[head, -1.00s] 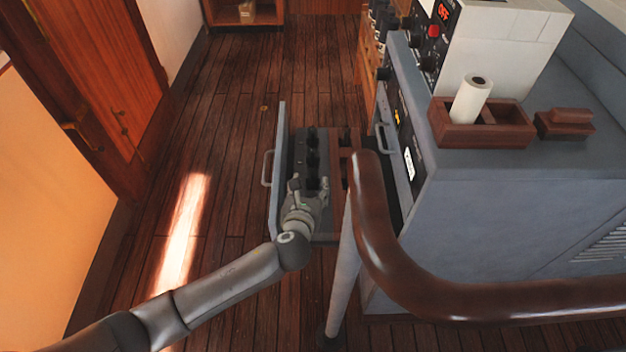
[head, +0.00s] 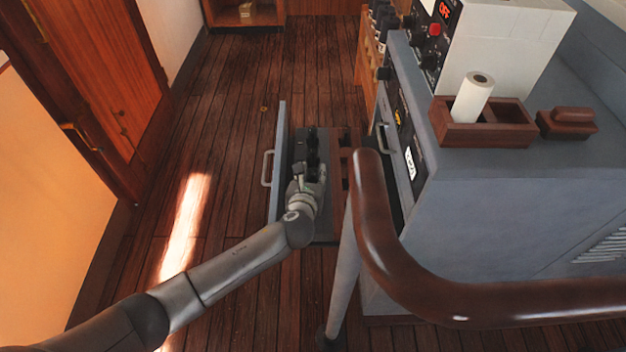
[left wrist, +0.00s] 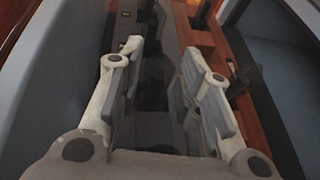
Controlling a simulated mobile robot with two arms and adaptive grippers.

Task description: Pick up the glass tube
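Several dark, see-through upright pieces, which look like the glass tubes (head: 312,142), stand in a row in the pulled-out drawer. My left gripper (head: 309,172) is over the drawer at the near end of that row and covers part of it. In the left wrist view my left gripper (left wrist: 160,85) has its two fingers spread apart. A dark, glassy shape (left wrist: 154,75) lies between and beyond the fingers, and I cannot tell whether the pads touch it. My right gripper is not in view.
The open drawer has a grey front panel (head: 277,165) on the left and a brown slotted rack (head: 341,160) on the right. A curved wooden handrail (head: 375,215) stands close on the right. A grey console (head: 480,210) is beyond it. The floor on the left is clear.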

